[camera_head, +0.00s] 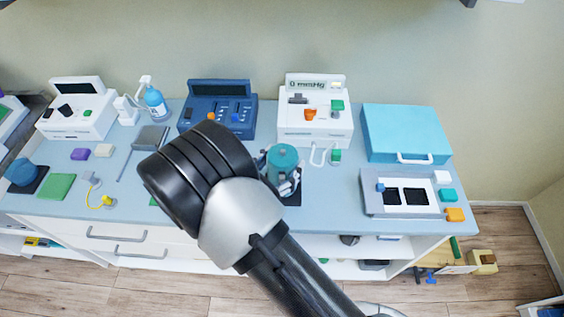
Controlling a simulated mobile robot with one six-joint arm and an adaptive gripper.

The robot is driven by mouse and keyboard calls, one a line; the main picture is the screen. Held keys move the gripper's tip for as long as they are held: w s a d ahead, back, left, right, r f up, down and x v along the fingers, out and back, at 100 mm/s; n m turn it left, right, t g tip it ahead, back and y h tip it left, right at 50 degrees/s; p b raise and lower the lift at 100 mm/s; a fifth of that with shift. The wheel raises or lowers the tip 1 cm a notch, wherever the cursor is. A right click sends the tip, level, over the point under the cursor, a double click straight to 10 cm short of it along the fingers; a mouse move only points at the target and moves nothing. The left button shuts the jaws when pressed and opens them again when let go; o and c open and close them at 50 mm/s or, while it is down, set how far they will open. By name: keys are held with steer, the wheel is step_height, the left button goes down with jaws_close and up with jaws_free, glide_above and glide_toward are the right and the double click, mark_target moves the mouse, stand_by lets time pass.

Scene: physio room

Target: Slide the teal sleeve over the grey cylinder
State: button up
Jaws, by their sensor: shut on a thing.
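The teal sleeve (283,157) stands upright near the front of the counter, in front of the white mmHg device. My gripper (282,180) is shut on it, with its fingers around the sleeve's sides. A dark square pad (293,198) shows beneath the fingers. I cannot make out the grey cylinder; my arm, the fingers and the sleeve cover that spot. Whether the sleeve is around the cylinder or above it cannot be told.
A white device (316,128) with a cable stands close behind the sleeve. A blue device (218,118) is to its left. A teal case (405,133) and a grey tray (372,202) are to the right. A blue cylinder (22,172) stands at far left.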

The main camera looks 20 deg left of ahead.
steer(key=shift+f+b, duration=0.35)
steer(key=shift+f, duration=0.05)
stand_by(0.5)
steer(key=o, duration=1.4)
steer(key=shift+c, duration=0.2)
steer(key=v, duration=1.2)
steer(key=shift+s, duration=0.1)
